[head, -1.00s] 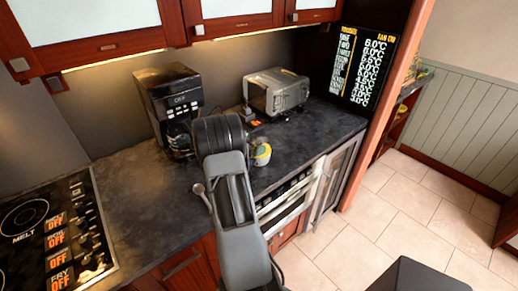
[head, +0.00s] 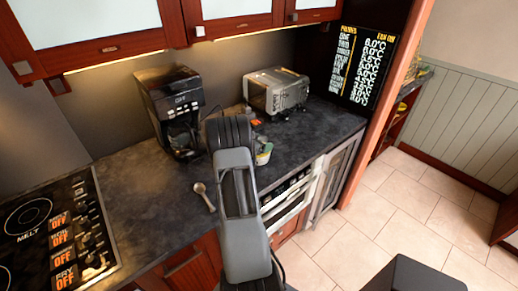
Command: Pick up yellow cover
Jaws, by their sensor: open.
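A small cup-like container with yellow on it (head: 264,154) stands on the dark counter near its front edge, partly hidden behind my arm. I cannot clearly make out a separate yellow cover. My gripper (head: 229,131) is just left of the container, over the counter. My own arm hides its fingertips, and I see nothing held.
A black coffee maker (head: 172,100) stands behind and left, and a silver toaster (head: 277,91) behind and right. A spoon (head: 204,195) lies left of my arm. The stove (head: 55,235) is at far left. The left counter (head: 125,190) is mostly clear.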

